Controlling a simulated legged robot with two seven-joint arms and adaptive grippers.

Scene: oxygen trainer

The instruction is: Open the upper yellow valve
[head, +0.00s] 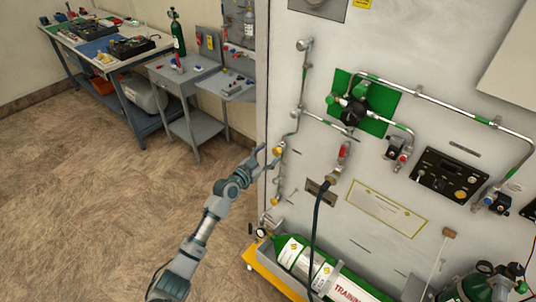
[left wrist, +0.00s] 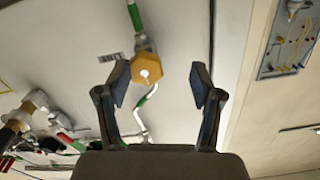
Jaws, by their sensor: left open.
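The upper yellow valve (head: 278,150) is a small yellow knob on a thin vertical pipe near the left edge of the white panel. In the left wrist view it shows as a yellow hexagonal knob (left wrist: 148,72) with a pale centre. My left gripper (head: 264,158) is open and empty just left of this knob. In the left wrist view the spread fingers (left wrist: 159,86) have the knob between them in the picture, closer to the left finger. I cannot tell how far the fingertips stand off it. A second yellow knob (head: 275,201) sits lower on the panel. My right gripper is not in view.
A red-handled valve (head: 343,152) with a black hose (head: 315,235) is right of the knob. Green cylinders (head: 330,272) lie on a yellow-edged base below. A grey cart (head: 185,72) and workbench (head: 75,52) stand behind at left. The floor between is clear.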

